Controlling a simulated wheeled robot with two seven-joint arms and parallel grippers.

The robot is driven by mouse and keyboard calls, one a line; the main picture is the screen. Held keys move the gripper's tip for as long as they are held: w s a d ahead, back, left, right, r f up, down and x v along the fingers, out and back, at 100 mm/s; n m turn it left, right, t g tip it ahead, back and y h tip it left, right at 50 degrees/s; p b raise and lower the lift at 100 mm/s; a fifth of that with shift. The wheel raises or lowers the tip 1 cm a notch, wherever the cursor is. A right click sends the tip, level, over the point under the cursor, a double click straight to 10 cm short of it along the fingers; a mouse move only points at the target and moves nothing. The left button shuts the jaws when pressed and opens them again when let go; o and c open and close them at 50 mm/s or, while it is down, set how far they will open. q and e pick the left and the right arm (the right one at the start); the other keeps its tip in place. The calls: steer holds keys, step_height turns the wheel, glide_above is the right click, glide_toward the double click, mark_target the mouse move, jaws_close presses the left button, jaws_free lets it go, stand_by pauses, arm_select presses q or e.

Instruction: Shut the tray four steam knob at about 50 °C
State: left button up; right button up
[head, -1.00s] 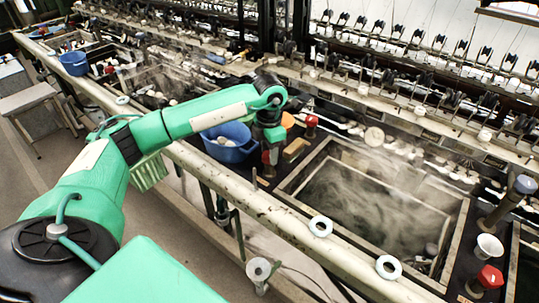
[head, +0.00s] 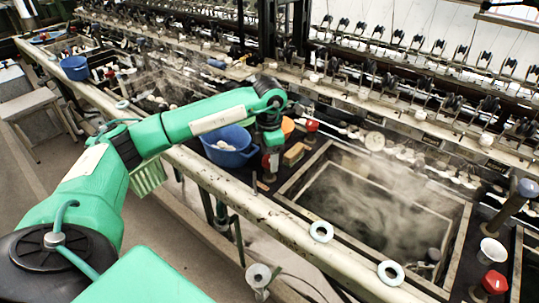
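My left arm reaches in from the left, and its gripper (head: 271,142) points down between the blue bucket and the steaming basin. A red knob (head: 266,161) shows just below the gripper, partly hidden by it; I cannot tell whether they touch. The fingers are too small and covered to show whether they are open. Another red knob (head: 312,126) stands at the basin's back left corner, and a third red knob (head: 494,282) at the right front. No readable tray number or temperature shows. My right gripper is not in view.
The steaming basin (head: 285,190) fills the middle right. A blue bucket (head: 229,157) with pale contents, an orange bowl (head: 287,125) and a brown block (head: 294,153) are close to the gripper. A long pale rail (head: 245,203) runs along the front.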

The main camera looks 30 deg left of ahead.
arm_select(q)
steer(key=shift+r, duration=0.1)
steer(key=shift+r, duration=0.35)
step_height(320, 180, up, 7)
steer(key=shift+b, duration=0.5)
step_height(320, 180, up, 6)
steer(key=shift+f, duration=0.1)
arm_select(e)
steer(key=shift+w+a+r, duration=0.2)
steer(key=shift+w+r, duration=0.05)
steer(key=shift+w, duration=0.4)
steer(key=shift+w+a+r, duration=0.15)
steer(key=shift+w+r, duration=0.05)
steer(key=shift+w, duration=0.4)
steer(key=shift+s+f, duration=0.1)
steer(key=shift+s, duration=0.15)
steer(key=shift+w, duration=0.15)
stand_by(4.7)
